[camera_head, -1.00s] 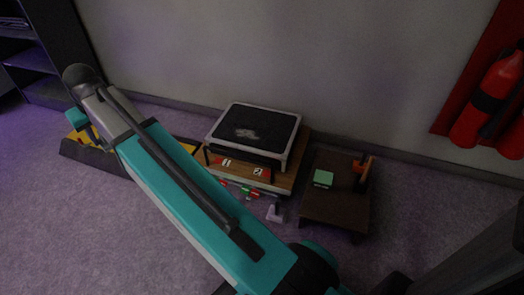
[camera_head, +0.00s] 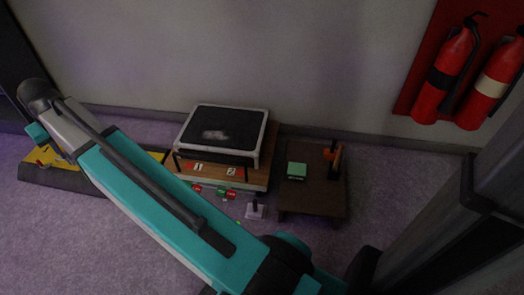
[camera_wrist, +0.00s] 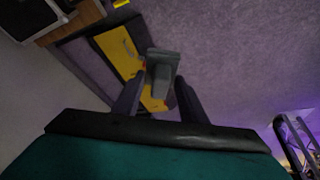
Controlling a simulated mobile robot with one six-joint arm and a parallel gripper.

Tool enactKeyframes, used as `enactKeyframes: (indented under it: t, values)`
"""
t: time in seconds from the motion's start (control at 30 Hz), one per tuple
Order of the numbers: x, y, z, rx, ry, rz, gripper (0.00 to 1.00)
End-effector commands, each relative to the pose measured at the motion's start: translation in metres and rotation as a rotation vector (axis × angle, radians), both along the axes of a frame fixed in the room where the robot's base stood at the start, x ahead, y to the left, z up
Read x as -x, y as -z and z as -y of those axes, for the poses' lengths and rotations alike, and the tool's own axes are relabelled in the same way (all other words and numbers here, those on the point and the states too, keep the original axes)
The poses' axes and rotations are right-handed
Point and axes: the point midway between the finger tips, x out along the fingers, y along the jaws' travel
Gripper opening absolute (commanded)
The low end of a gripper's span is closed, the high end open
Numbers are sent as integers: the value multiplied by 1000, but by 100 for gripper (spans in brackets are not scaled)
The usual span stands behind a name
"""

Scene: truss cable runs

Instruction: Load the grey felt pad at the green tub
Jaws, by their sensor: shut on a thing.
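In the wrist view my gripper (camera_wrist: 158,100) is shut on a grey, block-like thing (camera_wrist: 162,68), which sticks out past the fingertips. It may be the grey felt pad, but I cannot tell for sure. A yellow panel with dark grey edges (camera_wrist: 120,52) lies on the floor behind it. In the head view a small green tub (camera_head: 297,170) stands on a low dark brown table (camera_head: 312,200).
A black-topped stand (camera_head: 222,128) sits on a wooden board with cards 1 and 2 and several small red and green pieces. An orange clamp-like thing (camera_head: 334,160) is on the brown table. Red fire extinguishers (camera_head: 443,75) hang at right.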

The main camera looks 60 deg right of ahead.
Motion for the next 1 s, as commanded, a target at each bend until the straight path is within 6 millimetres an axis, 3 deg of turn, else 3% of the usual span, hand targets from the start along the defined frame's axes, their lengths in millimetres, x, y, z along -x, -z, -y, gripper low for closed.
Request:
enactKeyframes:
  t: [0.47,0.77,1.0]
  values:
    - [16,64,164,1,507,-2,21]
    - [49,107,269,1,847,-3,21]
    - [88,141,347,1,1118,-3,21]
